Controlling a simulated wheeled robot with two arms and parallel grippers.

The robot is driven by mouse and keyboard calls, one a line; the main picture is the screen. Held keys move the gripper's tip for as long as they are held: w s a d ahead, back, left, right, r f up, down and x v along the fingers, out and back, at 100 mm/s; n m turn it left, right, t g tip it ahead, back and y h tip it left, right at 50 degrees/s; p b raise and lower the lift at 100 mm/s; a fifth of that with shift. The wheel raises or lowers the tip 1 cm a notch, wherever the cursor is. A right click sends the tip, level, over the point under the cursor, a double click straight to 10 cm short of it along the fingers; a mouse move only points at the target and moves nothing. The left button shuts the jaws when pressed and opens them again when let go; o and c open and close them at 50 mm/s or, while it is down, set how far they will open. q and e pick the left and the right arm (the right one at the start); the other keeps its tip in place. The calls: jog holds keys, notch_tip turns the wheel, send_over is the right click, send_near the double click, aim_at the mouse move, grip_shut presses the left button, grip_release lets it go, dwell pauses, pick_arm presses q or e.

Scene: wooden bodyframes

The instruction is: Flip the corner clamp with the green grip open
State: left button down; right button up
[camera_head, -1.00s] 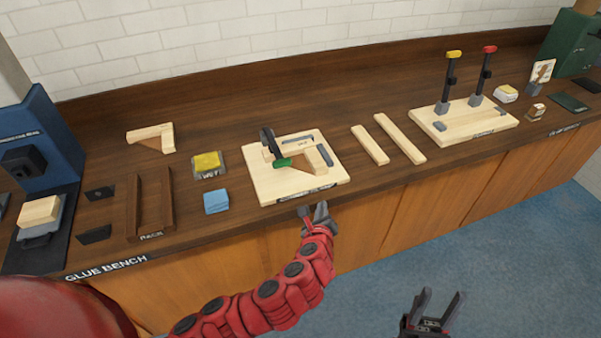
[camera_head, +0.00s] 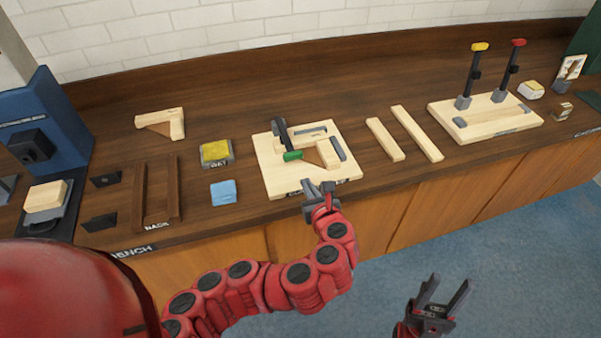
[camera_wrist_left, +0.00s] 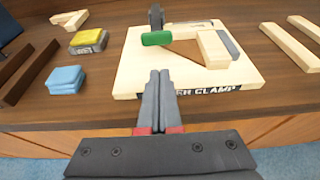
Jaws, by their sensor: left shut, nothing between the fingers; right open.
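The corner clamp with the green grip (camera_head: 292,155) stands on a pale wooden board (camera_head: 275,182) near the bench's front edge. Its dark lever (camera_head: 283,135) runs back from the green grip, which hangs low over wooden pieces set in a corner. In the left wrist view, the green grip (camera_wrist_left: 157,38) is ahead of and above the fingertips. My left gripper (camera_head: 320,187) is shut and empty at the board's front edge, apart from the grip. It also shows in the left wrist view (camera_wrist_left: 160,75). My right gripper (camera_head: 447,285) is open and empty in front of the bench, over the floor.
Two wooden strips (camera_head: 417,133) lie right of the clamp board. Further right, another board (camera_head: 480,125) carries clamps with yellow and red grips.

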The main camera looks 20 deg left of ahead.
aim_at(298, 177)
pick_arm(q)
jog(key=p+x, duration=0.2)
jog(key=x, duration=0.6)
jog(key=shift+w+a, duration=0.1)
jog(key=shift+a, duration=0.1)
jog(key=shift+w+a+f, duration=0.2)
jog(key=shift+w+f, duration=0.05)
jog(key=shift+w, duration=0.25)
